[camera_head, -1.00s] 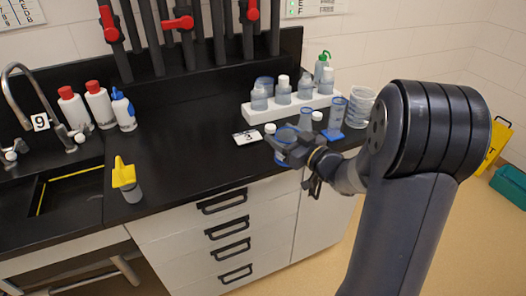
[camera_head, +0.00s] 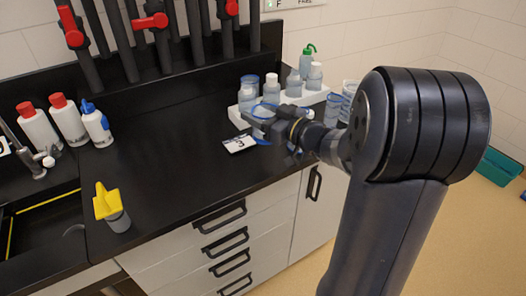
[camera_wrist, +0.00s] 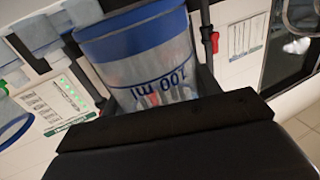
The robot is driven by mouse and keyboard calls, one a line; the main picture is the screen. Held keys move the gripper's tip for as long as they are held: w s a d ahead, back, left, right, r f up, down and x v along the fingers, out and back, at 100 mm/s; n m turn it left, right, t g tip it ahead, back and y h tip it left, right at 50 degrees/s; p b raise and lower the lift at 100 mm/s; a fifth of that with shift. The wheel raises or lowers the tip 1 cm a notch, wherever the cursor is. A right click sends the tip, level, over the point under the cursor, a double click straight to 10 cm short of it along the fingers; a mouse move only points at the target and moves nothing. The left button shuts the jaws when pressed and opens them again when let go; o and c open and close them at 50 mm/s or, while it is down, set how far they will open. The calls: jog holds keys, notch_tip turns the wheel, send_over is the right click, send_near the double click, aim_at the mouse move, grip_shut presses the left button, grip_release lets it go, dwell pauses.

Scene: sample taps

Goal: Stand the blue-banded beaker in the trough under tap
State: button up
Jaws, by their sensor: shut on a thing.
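The blue-banded beaker (camera_wrist: 150,65) is clear with a blue rim band and a "100 ml" mark. It sits between the fingers of my gripper (camera_wrist: 155,50) in the wrist view. In the head view, the beaker (camera_head: 263,112) shows at the end of my gripper (camera_head: 262,122), above the counter in front of the white rack. The gripper is shut on it. Taps with red handles (camera_head: 150,22) stand along the back wall. A black sink (camera_head: 40,232) with a yellow line inside is at the left. I cannot tell whether this is the trough under the tap.
A white rack (camera_head: 240,118) with several bottles stands at the back right. A card marked 3 (camera_head: 240,144) lies near the gripper. A yellow-topped container (camera_head: 112,208) stands beside the sink. The middle counter is clear.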

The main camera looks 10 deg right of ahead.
aim_at(261, 137)
notch_tip(261, 137, down, 8)
jog(key=shift+f+b, duration=0.1)
jog(key=shift+b, duration=0.25)
jog(key=shift+f, duration=0.25)
jog(key=o, duration=1)
jog(key=shift+r, duration=0.1)
jog(key=shift+c, duration=0.2)
